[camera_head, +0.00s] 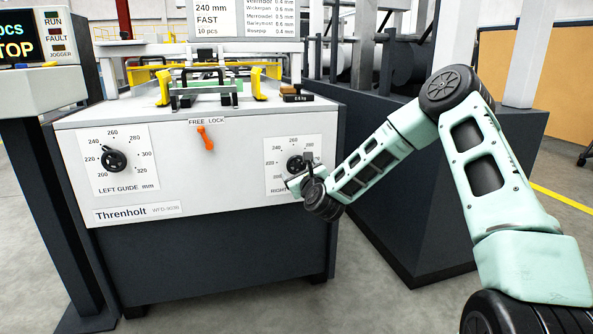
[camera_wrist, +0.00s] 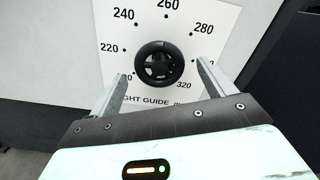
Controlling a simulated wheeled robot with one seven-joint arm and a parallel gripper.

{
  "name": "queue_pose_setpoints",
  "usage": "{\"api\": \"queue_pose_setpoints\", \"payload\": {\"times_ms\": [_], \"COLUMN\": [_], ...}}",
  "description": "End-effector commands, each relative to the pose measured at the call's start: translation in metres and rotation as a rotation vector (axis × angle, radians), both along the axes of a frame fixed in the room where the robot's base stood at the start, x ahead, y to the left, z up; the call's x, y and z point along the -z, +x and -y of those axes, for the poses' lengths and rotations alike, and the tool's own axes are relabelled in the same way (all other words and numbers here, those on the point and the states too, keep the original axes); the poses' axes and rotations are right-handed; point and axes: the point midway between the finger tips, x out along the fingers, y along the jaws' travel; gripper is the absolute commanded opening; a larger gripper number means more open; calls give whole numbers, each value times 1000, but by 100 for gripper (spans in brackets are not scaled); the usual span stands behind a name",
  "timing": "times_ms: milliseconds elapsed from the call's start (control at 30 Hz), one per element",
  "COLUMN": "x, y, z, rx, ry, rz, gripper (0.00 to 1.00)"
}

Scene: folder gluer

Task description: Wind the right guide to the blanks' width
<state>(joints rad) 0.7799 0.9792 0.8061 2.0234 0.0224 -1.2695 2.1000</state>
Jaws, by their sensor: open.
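In the head view the right guide knob (camera_head: 296,164) is partly hidden by my gripper (camera_head: 300,182). In the wrist view my gripper (camera_wrist: 160,82) is open, with one finger on each side of the knob and gaps showing; I cannot tell if the tips reach its depth. The left guide knob (camera_head: 114,159) has its own dial. The job sign (camera_head: 245,18) reads 240 mm, FAST, 10 pcs. Green material (camera_head: 226,86) shows between the yellow guides.
An orange lever (camera_head: 206,138) sits under FREE LOCK, between the dials. A status screen (camera_head: 20,38) stands at the left. A dark machine base (camera_head: 440,170) stands close to the right of the panel, beside my arm. Open floor lies in front.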

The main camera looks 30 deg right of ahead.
Motion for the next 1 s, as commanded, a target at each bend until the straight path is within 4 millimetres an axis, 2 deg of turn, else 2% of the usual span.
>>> {"api": "queue_pose_setpoints", "payload": {"times_ms": [100, 233, 633, 667, 800, 1000], "x": [2, 1, 0, 0, 0, 0], "y": [19, 32, 40, 40, 39, 39], "z": [5, 9, 11, 11, 11, 11], "rx": [0, 0, -1, -1, -1, -1], "ry": [-2, -1, -1, -1, -1, -5], "rz": [2, 1, -1, -1, -1, -2], "gripper": [82, 82, 82, 77, 38, 38]}}
